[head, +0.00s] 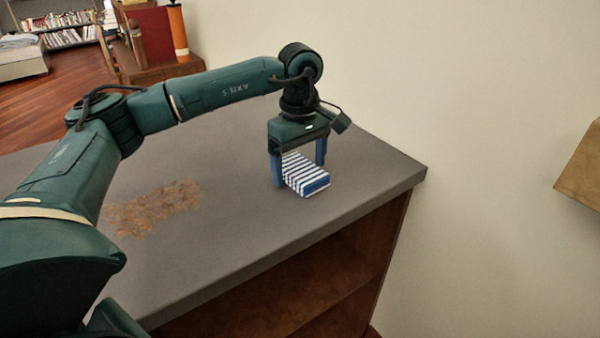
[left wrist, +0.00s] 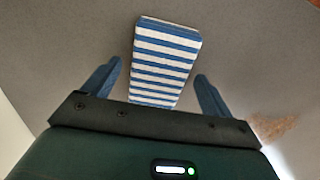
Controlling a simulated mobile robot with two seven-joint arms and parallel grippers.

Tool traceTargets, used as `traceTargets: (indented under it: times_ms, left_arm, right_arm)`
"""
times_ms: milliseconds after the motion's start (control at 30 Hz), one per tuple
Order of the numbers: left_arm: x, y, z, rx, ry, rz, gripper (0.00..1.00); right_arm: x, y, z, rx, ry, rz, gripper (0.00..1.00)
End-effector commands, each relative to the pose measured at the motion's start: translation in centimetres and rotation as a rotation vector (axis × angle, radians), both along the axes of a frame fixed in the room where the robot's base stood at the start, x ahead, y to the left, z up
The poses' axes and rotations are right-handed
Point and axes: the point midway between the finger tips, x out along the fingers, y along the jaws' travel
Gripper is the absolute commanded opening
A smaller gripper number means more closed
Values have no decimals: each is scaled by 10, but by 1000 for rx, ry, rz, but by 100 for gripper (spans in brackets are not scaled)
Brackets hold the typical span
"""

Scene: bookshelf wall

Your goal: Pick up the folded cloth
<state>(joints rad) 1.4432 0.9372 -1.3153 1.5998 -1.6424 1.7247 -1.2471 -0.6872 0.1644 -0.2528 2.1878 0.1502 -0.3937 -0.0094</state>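The folded cloth (head: 308,181) has blue and white stripes and lies flat on the grey top of the shelf unit (head: 225,245), near its right end. My left gripper (head: 299,175) points down over the cloth, with one blue finger on either side of it. In the left wrist view the cloth (left wrist: 162,62) lies between the two open fingers (left wrist: 158,88), with a gap visible on both sides. Part of the cloth is hidden behind the gripper body. My right gripper is not in view.
A brown speckled patch (head: 153,207) marks the top left of the cloth. The wall (head: 400,70) stands close behind, and a wooden box-like piece (head: 580,170) juts in at the right. Open shelf space (head: 290,300) lies below the top's front edge.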

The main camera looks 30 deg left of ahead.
Motion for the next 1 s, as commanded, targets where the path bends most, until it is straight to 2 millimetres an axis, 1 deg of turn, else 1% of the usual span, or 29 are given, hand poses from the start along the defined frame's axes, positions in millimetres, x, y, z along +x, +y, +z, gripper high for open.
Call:
traceTargets:
  times_ms: [33, 67, 500, 600, 767, 867, 967, 1000]
  left_arm:
    - [0, 0, 0, 0, 0, 0, 82]
    - [0, 0, 0, 0, 0, 0, 80]
    - [0, 0, 1, 0, 0, 0, 44]
    - [0, 0, 1, 0, 0, 0, 37]
    - [0, 0, 1, 0, 0, 0, 37]
    - [1, 0, 5, 0, -2, 0, 37]
    - [1, 0, 17, 0, -4, 0, 37]
    - [1, -1, 24, 0, -4, 0, 37]
  right_arm:
    - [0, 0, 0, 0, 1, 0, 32]
    - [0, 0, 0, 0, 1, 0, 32]
    - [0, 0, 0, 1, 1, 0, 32]
    - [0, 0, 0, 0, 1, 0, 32]
    - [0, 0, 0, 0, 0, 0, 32]
    - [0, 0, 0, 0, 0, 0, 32]
    - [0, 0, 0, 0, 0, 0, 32]
    - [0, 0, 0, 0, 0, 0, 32]
